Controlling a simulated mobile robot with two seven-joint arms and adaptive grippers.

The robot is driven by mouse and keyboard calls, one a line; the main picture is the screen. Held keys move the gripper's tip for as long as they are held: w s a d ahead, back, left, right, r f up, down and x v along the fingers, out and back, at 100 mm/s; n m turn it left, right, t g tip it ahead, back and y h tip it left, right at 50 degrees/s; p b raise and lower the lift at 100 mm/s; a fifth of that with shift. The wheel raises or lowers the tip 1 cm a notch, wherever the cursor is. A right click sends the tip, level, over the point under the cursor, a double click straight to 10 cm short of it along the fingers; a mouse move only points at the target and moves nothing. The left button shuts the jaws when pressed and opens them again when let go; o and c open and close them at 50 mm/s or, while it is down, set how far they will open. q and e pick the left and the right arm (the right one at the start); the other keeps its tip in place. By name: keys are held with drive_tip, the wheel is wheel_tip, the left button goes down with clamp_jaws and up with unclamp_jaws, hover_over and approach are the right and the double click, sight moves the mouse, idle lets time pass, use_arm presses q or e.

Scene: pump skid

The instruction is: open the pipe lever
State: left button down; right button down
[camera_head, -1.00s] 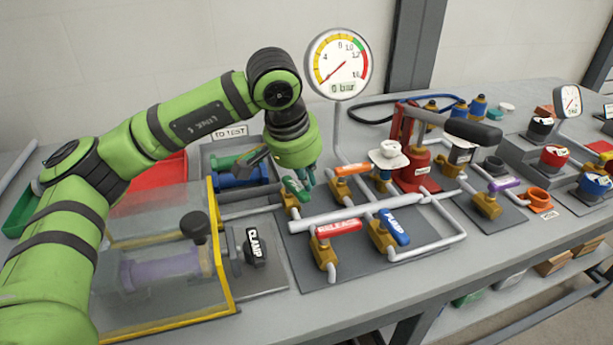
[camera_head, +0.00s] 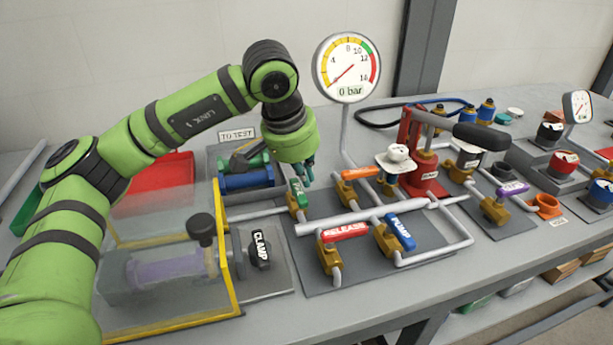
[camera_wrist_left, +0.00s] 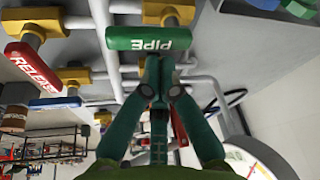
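The green pipe lever (camera_head: 299,192) sits on a brass valve at the left end of the pipework on the dark plate. In the left wrist view its handle (camera_wrist_left: 150,38) lies crosswise near the top, with its label PIPE upside down. My left gripper (camera_head: 308,174) is just above and behind the lever in the head view. In the wrist view its fingertips (camera_wrist_left: 158,65) are together, pointing at the handle's side, with nothing visible between them. I cannot tell whether they touch the handle. My right gripper is in neither view.
The red release lever (camera_head: 345,232), blue pump lever (camera_head: 398,228) and an orange lever (camera_head: 359,173) stand close by. The gauge (camera_head: 347,68) reads 0 bar. A clear guard with a yellow frame (camera_head: 229,270) and the black clamp knob (camera_head: 260,249) lie left of the pipework.

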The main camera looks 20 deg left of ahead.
use_arm(q)
drive_tip(key=v, duration=1.1)
